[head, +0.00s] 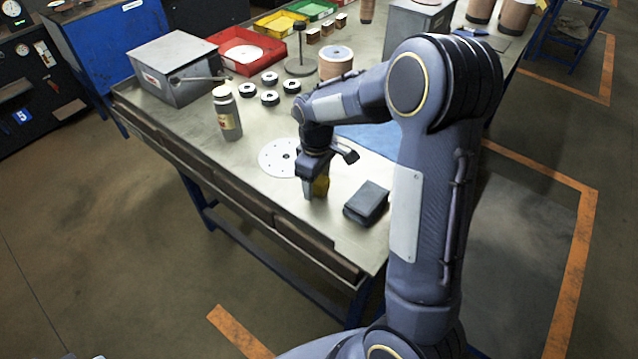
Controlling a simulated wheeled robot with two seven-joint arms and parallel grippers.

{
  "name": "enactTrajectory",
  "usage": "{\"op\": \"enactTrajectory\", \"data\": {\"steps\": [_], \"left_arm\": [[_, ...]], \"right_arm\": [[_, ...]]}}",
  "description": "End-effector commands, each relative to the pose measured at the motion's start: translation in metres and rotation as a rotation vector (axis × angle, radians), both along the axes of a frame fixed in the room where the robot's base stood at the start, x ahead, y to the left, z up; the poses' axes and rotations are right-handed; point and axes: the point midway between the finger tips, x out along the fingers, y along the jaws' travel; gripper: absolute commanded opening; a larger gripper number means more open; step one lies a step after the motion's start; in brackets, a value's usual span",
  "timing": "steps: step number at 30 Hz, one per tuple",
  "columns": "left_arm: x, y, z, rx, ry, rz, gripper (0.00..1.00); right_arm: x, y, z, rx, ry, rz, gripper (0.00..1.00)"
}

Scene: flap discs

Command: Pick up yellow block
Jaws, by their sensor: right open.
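The yellow block (321,186) stands on the metal workbench (225,165) near its front edge, beside a white disc. My right gripper (314,188) is over it, pointing down, with its fingers at the block and partly hiding it. The jaws are open; I cannot tell whether a finger touches the block. My left gripper is not in view.
A dark box (367,203) lies close to the right of the block. A perforated white disc (279,157) lies just behind left. A bottle (227,112), several small black rings (269,97) and a grey metal box (178,68) stand farther left.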

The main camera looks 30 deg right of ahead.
Motion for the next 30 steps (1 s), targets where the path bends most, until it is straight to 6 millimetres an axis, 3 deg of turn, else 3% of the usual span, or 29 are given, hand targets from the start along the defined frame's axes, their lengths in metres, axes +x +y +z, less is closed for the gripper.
{"op": "enactTrajectory", "data": {"steps": [1, 12, 23, 29, 30], "left_arm": [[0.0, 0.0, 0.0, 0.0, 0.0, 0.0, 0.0], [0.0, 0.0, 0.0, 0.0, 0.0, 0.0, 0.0], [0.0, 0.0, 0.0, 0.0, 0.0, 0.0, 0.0], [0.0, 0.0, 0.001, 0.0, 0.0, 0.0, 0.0], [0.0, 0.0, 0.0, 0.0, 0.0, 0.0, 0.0]], "right_arm": [[0.0, 0.0, 0.0, 0.0, 0.0, 0.0, 0.59], [0.0, 0.0, 0.0, 0.0, 0.0, 0.0, 0.14], [0.001, 0.0, 0.008, 0.0, -0.002, 0.001, 0.14], [0.001, 0.002, 0.036, 0.001, -0.005, 0.001, 0.14], [-0.002, 0.009, 0.042, 0.002, -0.006, 0.004, 0.14]]}}
